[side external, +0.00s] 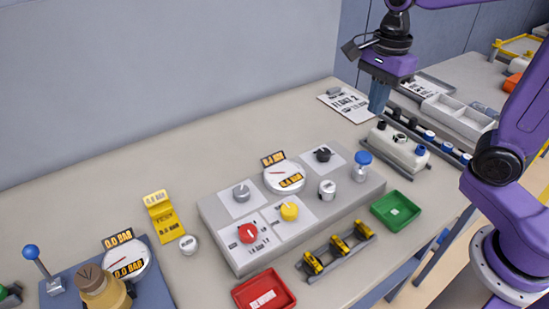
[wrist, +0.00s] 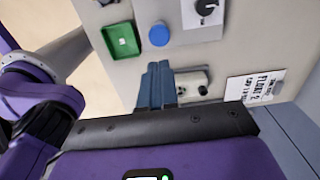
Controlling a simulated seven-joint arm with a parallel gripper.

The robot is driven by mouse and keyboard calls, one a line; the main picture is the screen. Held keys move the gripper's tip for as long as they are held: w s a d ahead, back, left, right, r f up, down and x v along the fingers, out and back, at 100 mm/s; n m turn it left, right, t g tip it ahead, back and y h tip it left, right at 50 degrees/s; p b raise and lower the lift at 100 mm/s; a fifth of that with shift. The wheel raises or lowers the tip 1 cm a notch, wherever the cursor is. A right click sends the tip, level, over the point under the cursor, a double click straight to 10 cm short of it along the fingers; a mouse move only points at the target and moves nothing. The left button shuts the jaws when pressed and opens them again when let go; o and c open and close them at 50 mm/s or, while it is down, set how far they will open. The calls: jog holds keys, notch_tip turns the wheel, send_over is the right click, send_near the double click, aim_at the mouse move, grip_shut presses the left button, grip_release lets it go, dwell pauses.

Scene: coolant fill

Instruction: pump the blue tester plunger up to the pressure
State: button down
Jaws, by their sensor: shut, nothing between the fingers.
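A blue-capped plunger (side external: 362,160) stands at the right end of the grey panel (side external: 240,260). In the wrist view its round blue top (wrist: 158,34) shows just beyond my fingertips. My gripper (side external: 378,108) is shut and empty. It hangs fingers down above the table, behind and to the right of the plunger and apart from it. My gripper also shows in the wrist view (wrist: 158,66). A round white gauge (side external: 280,178) with a red needle sits at the panel's back edge; its orange digits are too small to read.
A white tank (side external: 400,147) with a blue cap stands close to my gripper's right. The panel also carries grey, black, red and yellow knobs. A green tray (side external: 398,211) and a red tray (side external: 264,292) lie in front. The table behind the panel is clear.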

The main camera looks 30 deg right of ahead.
aim_at(364, 155)
notch_tip(364, 155, up, 3)
jog(key=shift+f, duration=0.15)
dwell(0.3)
notch_tip(364, 155, down, 14)
jog(key=shift+f, duration=0.1)
dwell(0.7)
